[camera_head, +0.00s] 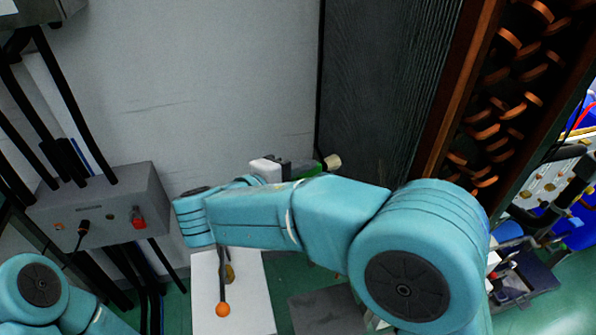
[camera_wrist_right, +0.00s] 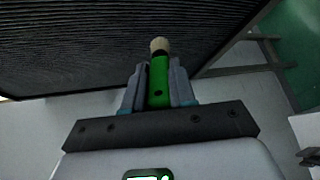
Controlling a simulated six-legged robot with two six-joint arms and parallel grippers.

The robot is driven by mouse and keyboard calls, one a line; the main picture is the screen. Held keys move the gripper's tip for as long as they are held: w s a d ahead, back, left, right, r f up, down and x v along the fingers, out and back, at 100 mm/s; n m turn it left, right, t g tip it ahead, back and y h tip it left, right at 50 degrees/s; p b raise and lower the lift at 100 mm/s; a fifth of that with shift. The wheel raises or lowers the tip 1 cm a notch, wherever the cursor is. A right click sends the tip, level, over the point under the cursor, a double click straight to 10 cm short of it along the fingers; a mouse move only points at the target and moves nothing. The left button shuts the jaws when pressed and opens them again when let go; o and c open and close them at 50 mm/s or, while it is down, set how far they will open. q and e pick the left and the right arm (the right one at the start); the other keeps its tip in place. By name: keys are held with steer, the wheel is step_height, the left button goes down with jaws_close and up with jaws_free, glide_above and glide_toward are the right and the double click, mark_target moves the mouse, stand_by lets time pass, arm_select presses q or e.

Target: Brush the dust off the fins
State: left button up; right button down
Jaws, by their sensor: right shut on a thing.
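The brush has a green handle (camera_wrist_right: 158,88) and a pale bristle tip (camera_wrist_right: 160,45). My right gripper (camera_wrist_right: 157,72) is shut on the handle, with a finger on each side, and the bristles point away from it. In the head view the bristle tip (camera_head: 333,161) shows beyond my right arm, near the dark panel's lower left part; most of the handle is hidden. The finned panel (camera_head: 385,75) is dark and finely ridged, and it fills the upper left of the wrist view (camera_wrist_right: 75,45). I cannot tell whether the bristles touch the fins. Dust is not clearly discernible. My left gripper is out of view.
A grey box (camera_head: 100,210) with a red switch and black cables is at left. A white surface (camera_head: 240,300) carries a dark rod with an orange ball (camera_head: 222,310). A frame with copper-coloured pieces (camera_head: 515,100) stands right of the fins. Equipment clutters the far right.

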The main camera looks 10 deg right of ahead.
steer(key=shift+d+f, duration=0.1)
steer(key=shift+d, duration=0.3)
steer(key=d, duration=0.4)
steer(key=shift+d, duration=0.35)
steer(key=shift+w, duration=0.1)
steer(key=shift+d+b, duration=0.4)
steer(key=shift+d, duration=0.15)
